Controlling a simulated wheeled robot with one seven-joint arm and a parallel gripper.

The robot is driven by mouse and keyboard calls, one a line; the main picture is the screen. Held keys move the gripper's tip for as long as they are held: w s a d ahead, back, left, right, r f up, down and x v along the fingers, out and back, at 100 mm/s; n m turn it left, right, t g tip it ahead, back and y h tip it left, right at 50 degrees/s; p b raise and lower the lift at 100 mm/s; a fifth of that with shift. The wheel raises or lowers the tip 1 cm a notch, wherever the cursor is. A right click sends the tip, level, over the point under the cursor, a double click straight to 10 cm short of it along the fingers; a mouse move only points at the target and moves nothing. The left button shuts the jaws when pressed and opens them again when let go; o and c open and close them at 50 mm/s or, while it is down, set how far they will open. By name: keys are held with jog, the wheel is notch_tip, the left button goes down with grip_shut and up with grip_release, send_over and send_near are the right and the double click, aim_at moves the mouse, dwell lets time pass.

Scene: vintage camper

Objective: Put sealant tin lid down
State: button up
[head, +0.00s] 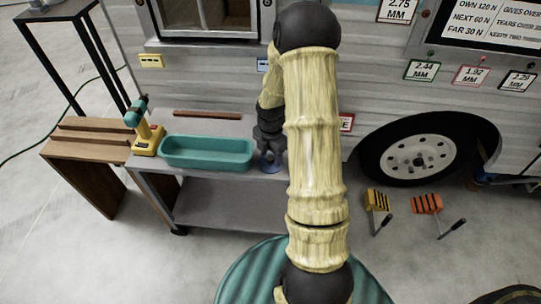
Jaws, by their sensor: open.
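My gripper (269,148) points down at the right end of the grey workbench (205,194), its jaws open. A small bluish round thing (271,165) sits on the bench top right at the fingertips. It may be the sealant tin or its lid; it is too small and too covered to tell which. I cannot tell whether the fingers touch it. My own arm hides the area just to the right.
A teal tray (206,153) stands left of my gripper, with a brown strip (207,115) behind it. A yellow and teal drill (144,127) stands at the bench's left end. The camper wall (225,70) rises behind.

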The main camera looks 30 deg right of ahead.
aim_at(271, 157)
notch_tip(271, 157, up, 12)
jog(key=p, duration=0.2)
jog(key=shift+f, duration=0.2)
dwell(0.4)
jog(key=s+a+r+m+t, duration=0.1)
jog(key=s+a+r+m, duration=0.2)
jog(key=s+a+m, duration=0.3)
jog(key=s+a+r+m+t, duration=0.1)
jog(key=s+a+r+m, duration=0.2)
jog(key=m, duration=1.2)
jog(key=s+a, duration=0.3)
jog(key=a, duration=0.1)
jog(key=shift+s+a+r+m+t, duration=0.25)
jog(key=shift+a+r+m+t, duration=0.05)
jog(key=shift+a+r, duration=0.1)
jog(key=shift+r, duration=0.1)
jog(key=w+p+v, duration=0.1)
jog(key=p+v, duration=0.7)
jog(key=w+p+v, duration=0.2)
jog(key=p+v, duration=0.6)
jog(key=p, duration=0.1)
jog(key=shift+w+r, duration=0.3)
jog(key=shift+r, duration=0.25)
